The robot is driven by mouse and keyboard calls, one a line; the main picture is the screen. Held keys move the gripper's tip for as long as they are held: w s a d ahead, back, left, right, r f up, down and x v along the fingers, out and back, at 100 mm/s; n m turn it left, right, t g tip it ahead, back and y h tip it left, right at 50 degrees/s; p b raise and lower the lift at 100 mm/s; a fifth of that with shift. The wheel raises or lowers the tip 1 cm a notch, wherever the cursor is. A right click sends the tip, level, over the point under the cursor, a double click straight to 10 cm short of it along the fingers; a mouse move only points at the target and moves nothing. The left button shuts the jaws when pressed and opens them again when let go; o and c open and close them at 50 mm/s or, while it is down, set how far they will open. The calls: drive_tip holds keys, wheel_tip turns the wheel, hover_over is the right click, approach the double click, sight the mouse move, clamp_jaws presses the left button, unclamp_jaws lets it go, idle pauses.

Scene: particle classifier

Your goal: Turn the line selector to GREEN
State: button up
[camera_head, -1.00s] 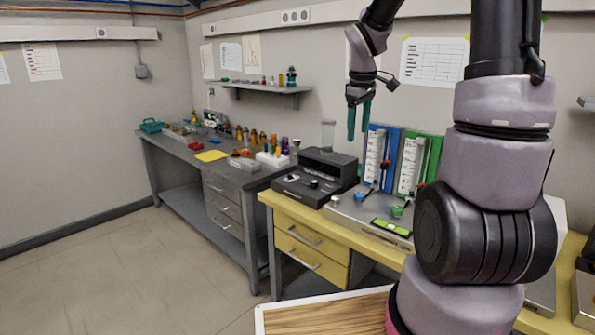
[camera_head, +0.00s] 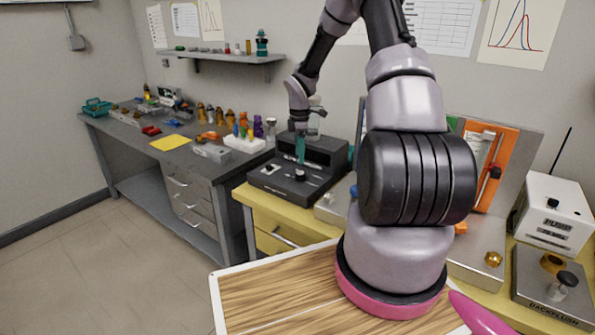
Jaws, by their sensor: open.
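A black console (camera_head: 318,150) stands at the left end of the yellow bench, with a small dark knob (camera_head: 300,174) on its sloping front panel. It may be the line selector; its markings are too small to read, so I cannot tell which way it points. My gripper (camera_head: 300,160) points down with teal fingers just above the knob, in front of the console's raised back. The fingers are open with nothing seen between them. I cannot tell whether they touch the knob. The green panel (camera_head: 452,124) is mostly hidden behind my arm.
An orange panel (camera_head: 507,150), a white box (camera_head: 551,215) and a unit marked BACKFLUSH (camera_head: 530,285) stand right on the yellow bench (camera_head: 240,193). A grey bench (camera_head: 180,160) with bottles and a yellow sheet (camera_head: 171,142) is at left. A shelf (camera_head: 228,56) hangs above.

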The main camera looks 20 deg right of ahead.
sight(300, 173)
wheel_tip(300, 173, down, 8)
drive_tip(key=shift+r, duration=0.1)
drive_tip(key=shift+s, duration=0.1)
clamp_jaws()
